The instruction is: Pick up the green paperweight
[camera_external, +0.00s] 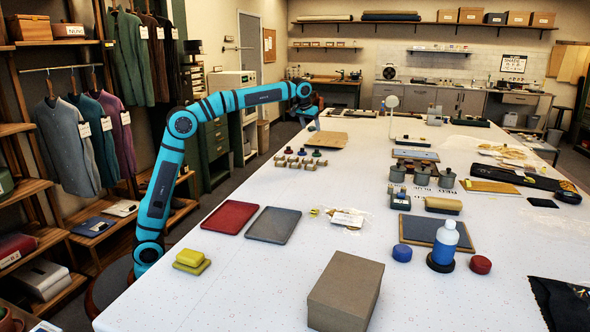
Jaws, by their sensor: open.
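A small dark green knob-topped piece (316,153), which looks like the green paperweight, stands on the white table (240,290). It is at the right of a small group with a red piece (302,152) and a bluish piece (289,150), just behind rows of small beige blocks (300,162). My blue arm reaches over the table from the left. My gripper (316,124) hangs beyond this group, near the far left edge of a brown sheet (327,140), apart from the green piece. It is open; its fingers are small and hard to make out.
A red tray (230,217) and a grey tray (273,225) lie nearer the camera. A large brown box (346,290) stands at the front. Grey pots (420,175) and a blue bottle (445,243) stand to the right. Bare table lies between the small group and the trays.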

